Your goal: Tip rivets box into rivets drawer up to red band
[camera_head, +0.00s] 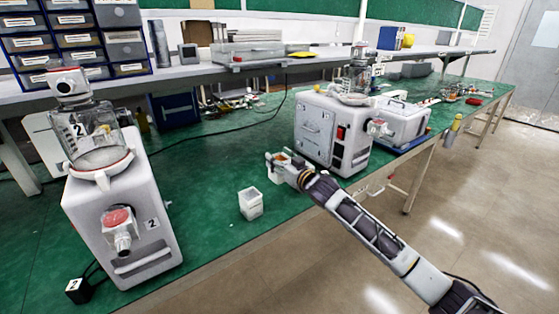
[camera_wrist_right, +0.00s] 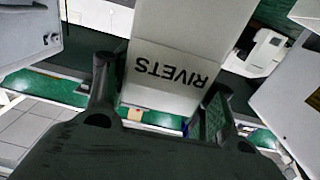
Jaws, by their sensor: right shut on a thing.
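My right gripper (camera_head: 288,168) is shut on a white box (camera_wrist_right: 180,75) labelled RIVETS. In the right wrist view the box stands between the two fingers (camera_wrist_right: 158,98), with its label upside down. In the head view the held box is small and partly covered by the gripper, above the green table; its contents are not clear. A small white open-topped container (camera_head: 250,204) stands upright on the table, left of and nearer than the gripper. I cannot read a label on it or see a red band. My left gripper is not in view.
A white machine marked 2 (camera_head: 120,215) stands at the left front, and another white machine (camera_head: 330,130) stands just behind the gripper. A rack of labelled drawers (camera_head: 75,42) is at the back left.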

